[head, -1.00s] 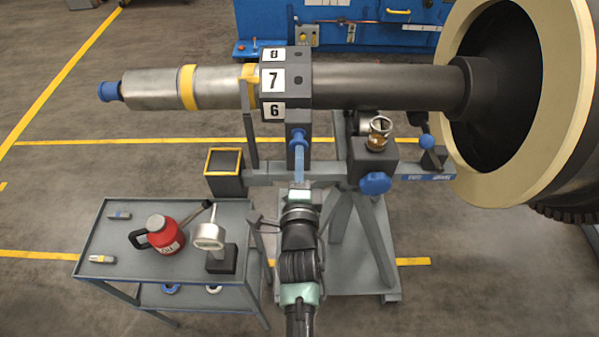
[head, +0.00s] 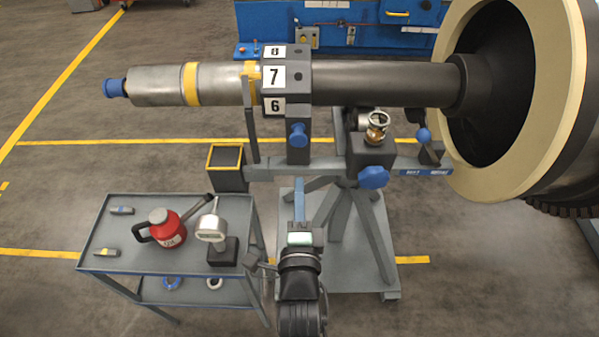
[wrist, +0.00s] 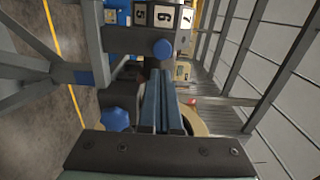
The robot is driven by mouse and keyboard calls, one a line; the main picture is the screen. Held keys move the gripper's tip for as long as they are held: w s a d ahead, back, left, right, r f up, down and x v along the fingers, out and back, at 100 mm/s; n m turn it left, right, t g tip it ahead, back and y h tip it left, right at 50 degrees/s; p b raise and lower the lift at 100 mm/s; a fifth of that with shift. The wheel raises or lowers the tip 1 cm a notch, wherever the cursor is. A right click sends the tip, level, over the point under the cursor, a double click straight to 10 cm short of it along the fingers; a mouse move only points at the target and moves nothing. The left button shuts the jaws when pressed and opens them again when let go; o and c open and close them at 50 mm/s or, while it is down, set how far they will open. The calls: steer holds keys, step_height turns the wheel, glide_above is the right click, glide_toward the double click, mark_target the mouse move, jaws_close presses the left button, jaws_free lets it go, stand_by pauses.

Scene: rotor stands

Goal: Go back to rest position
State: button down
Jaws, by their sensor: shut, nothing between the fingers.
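My gripper (head: 299,190) is in the lower middle of the head view, with its blue fingers pointing up the picture. The fingers are shut with nothing between them, and the wrist view shows them pressed together (wrist: 160,100). They are apart from the blue knob (head: 298,135) under the black numbered collar (head: 286,78), with a gap between. The collar sits on the rotor shaft (head: 390,82) and shows 8, 7 and 6. In the wrist view the blue knob (wrist: 163,48) lies beyond the fingertips.
A grey cart (head: 105,245) at lower left holds a red oil can (head: 165,228) and a gauge-like tool (head: 213,228). The rotor stand (head: 372,240) with a blue hand knob (head: 373,177) is behind my arm. A large cream-rimmed disc (head: 455,180) is at right. Floor at lower right is clear.

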step_height(320, 180, up, 32)
steer(key=n+t, duration=0.5)
steer(key=n, duration=0.4)
steer(key=s+r+n+t, duration=0.2)
steer(key=s+r+n, duration=0.2)
steer(key=r, duration=0.7)
steer(key=s+r+n+t, duration=0.2)
steer(key=s+r+n, duration=0.3)
steer(key=s+r, duration=0.3)
step_height(320, 180, up, 3)
steer(key=shift+s, duration=0.15)
